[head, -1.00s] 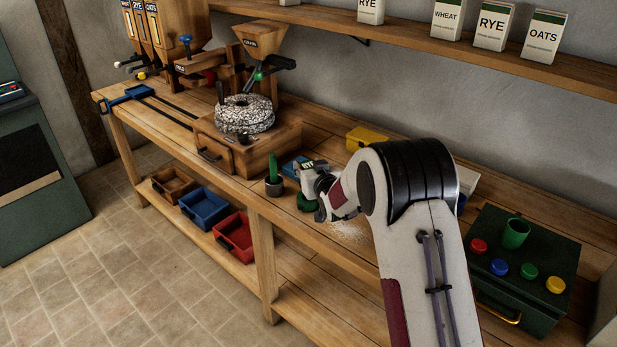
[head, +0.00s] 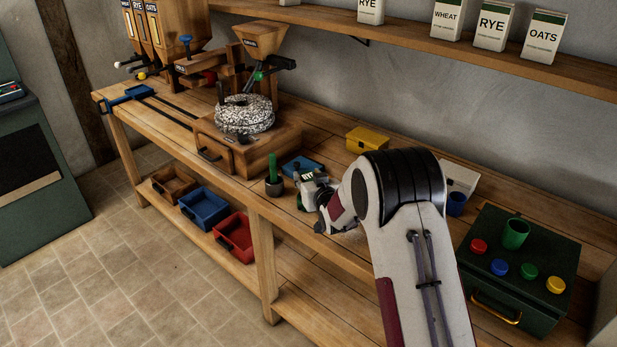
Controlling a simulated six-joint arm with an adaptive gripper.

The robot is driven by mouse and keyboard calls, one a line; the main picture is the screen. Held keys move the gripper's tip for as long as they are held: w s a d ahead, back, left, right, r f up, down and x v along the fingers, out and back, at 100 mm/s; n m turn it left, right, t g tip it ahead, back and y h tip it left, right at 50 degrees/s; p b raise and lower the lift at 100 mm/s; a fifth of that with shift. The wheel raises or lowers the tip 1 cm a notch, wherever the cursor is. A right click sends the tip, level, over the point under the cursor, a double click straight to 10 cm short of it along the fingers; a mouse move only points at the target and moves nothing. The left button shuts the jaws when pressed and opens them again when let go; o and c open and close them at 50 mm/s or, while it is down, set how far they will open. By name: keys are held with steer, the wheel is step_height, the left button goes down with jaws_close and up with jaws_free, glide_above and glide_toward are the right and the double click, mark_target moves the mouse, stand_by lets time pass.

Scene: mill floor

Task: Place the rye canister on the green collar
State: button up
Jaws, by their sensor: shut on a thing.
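My gripper (head: 308,197) is low over the middle of the bench, just right of a dark holder with a green stick (head: 273,166). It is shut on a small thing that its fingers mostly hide. A little green (head: 300,203) shows at the fingertips; I cannot tell whether this is the held thing or the green collar. I cannot make out the rye canister for certain. A carton marked RYE (head: 491,27) stands on the wall shelf, with another RYE carton (head: 370,10) to its left.
A blue tray (head: 301,166) lies behind my gripper and a yellow box (head: 367,140) further back. The stone mill (head: 245,113) stands left. A blue cup (head: 456,203) stands right, near a dark green chest (head: 480,243) bearing a green cup (head: 515,233) and coloured knobs.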

steer(key=o, duration=1.3)
steer(key=shift+f, duration=0.1)
steer(key=shift+c, duration=0.2)
steer(key=shift+r, duration=0.2)
steer(key=v, duration=1.2)
